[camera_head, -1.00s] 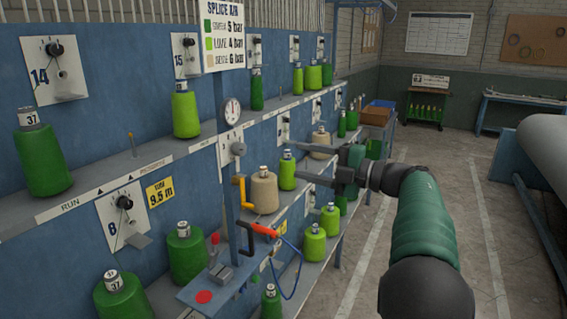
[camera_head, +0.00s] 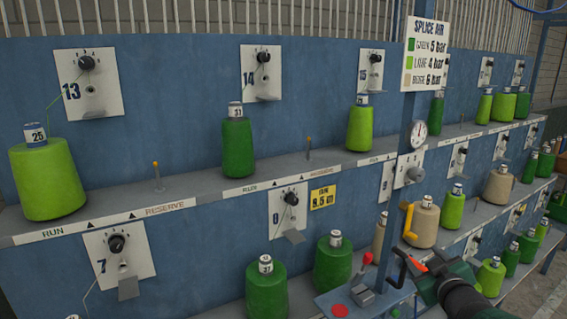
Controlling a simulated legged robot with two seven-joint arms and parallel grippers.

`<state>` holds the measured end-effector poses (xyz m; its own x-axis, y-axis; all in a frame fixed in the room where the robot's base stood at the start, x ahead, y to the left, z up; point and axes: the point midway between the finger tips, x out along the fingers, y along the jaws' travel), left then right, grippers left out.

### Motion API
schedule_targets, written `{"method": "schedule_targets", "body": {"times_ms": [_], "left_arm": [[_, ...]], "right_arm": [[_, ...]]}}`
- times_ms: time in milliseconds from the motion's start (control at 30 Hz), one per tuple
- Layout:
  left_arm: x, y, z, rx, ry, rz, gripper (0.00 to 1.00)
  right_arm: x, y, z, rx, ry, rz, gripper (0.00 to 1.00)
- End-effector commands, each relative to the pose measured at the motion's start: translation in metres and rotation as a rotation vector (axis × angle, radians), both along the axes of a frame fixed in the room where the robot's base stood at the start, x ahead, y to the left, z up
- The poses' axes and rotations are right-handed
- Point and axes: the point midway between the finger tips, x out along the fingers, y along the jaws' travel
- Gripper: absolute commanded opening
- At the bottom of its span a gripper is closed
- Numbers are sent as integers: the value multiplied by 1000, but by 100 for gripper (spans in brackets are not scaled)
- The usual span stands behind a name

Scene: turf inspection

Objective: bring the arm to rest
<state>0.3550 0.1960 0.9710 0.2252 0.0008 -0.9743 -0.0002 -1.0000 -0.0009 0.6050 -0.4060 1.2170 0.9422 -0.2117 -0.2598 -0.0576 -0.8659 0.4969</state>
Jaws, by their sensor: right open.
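My right arm comes in at the lower right, with a black joint and a dark green part. My right gripper (camera_head: 437,264) is at its end, beside the orange and black hand tool (camera_head: 413,263). It is open, and I see nothing held in it. Its fingers are small and partly lost against the tool and the cones behind. I cannot tell whether it touches the tool. My left gripper is not in view.
A blue rack with two shelves carries green, lime and beige cones, such as a lime cone (camera_head: 47,180) and a beige cone (camera_head: 421,225). A small bracket with a red button (camera_head: 339,310) juts out near my arm. Floor shows at the lower right.

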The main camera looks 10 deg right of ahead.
Motion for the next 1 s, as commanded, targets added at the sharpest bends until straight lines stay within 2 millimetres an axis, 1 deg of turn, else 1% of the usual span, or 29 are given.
{"method": "schedule_targets", "body": {"times_ms": [33, 67, 100, 167, 200, 267, 300, 400, 500, 600, 1000], "left_arm": [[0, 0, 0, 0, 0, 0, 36], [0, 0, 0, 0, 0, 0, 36], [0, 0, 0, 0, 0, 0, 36], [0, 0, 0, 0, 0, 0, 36], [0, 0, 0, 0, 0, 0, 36], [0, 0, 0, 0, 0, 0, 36], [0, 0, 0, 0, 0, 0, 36], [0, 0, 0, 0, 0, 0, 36], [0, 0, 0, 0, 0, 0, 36], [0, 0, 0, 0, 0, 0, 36], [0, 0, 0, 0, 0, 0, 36]], "right_arm": [[-12, 24, -35, 81, 94, -24, 53], [-22, 38, -57, 130, 157, -44, 53], [-38, 56, -85, 189, 240, -67, 53], [-65, 85, -124, 267, 370, -95, 53], [-86, 105, -147, 313, 456, -112, 53], [-121, 133, -179, 371, 586, -135, 53], [-145, 149, -196, 405, 669, -150, 53], [-199, 182, -226, 463, 843, -180, 53], [-236, 201, -242, 494, 953, -199, 53], [-251, 208, -246, 505, 999, -209, 53], [-251, 208, -247, 506, 999, -211, 53]]}}
